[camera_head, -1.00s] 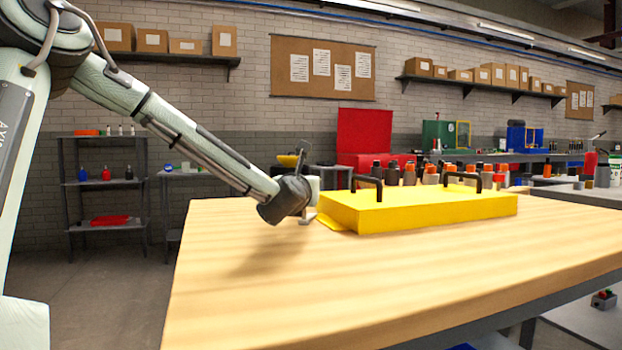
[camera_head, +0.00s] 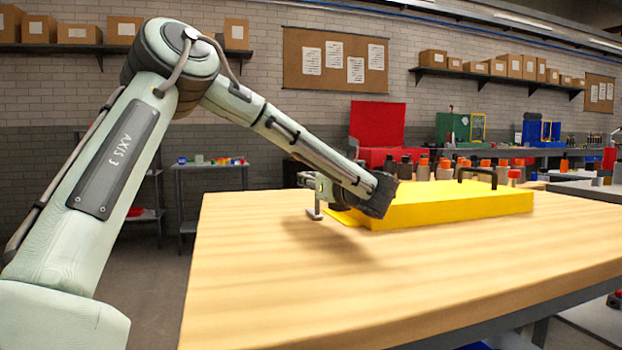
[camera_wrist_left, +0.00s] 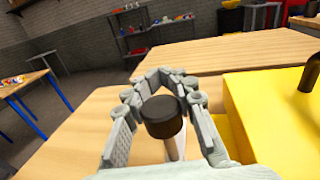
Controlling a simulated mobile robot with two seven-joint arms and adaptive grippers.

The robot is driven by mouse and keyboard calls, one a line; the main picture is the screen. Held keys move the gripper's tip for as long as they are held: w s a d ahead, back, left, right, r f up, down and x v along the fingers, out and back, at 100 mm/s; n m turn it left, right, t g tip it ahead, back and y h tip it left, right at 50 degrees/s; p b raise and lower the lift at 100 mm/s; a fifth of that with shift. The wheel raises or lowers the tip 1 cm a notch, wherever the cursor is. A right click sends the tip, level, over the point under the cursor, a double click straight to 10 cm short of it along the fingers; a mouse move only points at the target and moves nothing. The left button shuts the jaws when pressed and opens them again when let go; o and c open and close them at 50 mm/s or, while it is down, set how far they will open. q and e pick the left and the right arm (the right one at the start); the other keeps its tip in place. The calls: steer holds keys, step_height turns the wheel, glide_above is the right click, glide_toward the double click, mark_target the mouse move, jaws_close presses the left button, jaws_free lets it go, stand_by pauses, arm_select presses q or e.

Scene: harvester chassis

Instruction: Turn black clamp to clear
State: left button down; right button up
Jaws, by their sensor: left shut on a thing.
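The black clamp (camera_wrist_left: 162,115) shows a dark round top on a pale stem in the left wrist view, beside the yellow chassis. My left gripper (camera_wrist_left: 168,84) has its fingers around this dark top and is shut on it. In the head view, my left wrist hides most of that contact. Pale gripper parts (camera_head: 318,188) show left of the wrist, above a small foot on the table. The yellow chassis (camera_head: 455,207) lies right of the gripper and also fills the right of the left wrist view (camera_wrist_left: 275,120). My right gripper is out of view.
The wooden table (camera_head: 400,270) is clear in front of the chassis. A black handle (camera_head: 478,174) stands up from the chassis. Several orange-capped bottles (camera_head: 445,168) stand behind it. Another wooden tabletop (camera_wrist_left: 225,52) shows in the left wrist view.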

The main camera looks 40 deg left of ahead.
arm_select(q)
steer(key=shift+r, duration=0.15)
stand_by(0.3)
steer(key=c, duration=1.2)
jaws_free()
steer(key=shift+a, duration=0.1)
steer(key=v, duration=1.2)
